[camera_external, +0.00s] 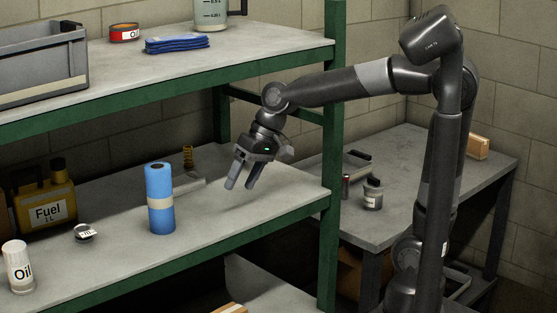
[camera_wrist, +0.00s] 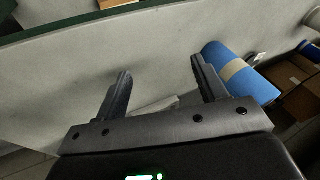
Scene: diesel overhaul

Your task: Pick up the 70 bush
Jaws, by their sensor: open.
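A small round metal piece with a white label (camera_external: 84,232), which looks like the 70 bush, sits on the lower shelf (camera_external: 120,262) at the left. Its label is too small to read. In the wrist view, a small pale thing (camera_wrist: 257,58) partly shows beyond the blue roll; I cannot tell if it is the bush. My gripper (camera_external: 242,187) is open and empty above the right part of that shelf, well to the right of the bush, with the blue roll between them. The wrist view shows its two fingers (camera_wrist: 161,68) apart with bare shelf between them.
The blue roll (camera_external: 160,205) stands upright mid-shelf. A brass spring (camera_external: 188,157) stands behind it. A fuel can (camera_external: 45,208) and a white oil bottle (camera_external: 18,267) stand at the left. The upper shelf (camera_external: 255,58) is overhead; a green post (camera_external: 331,190) stands at the right.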

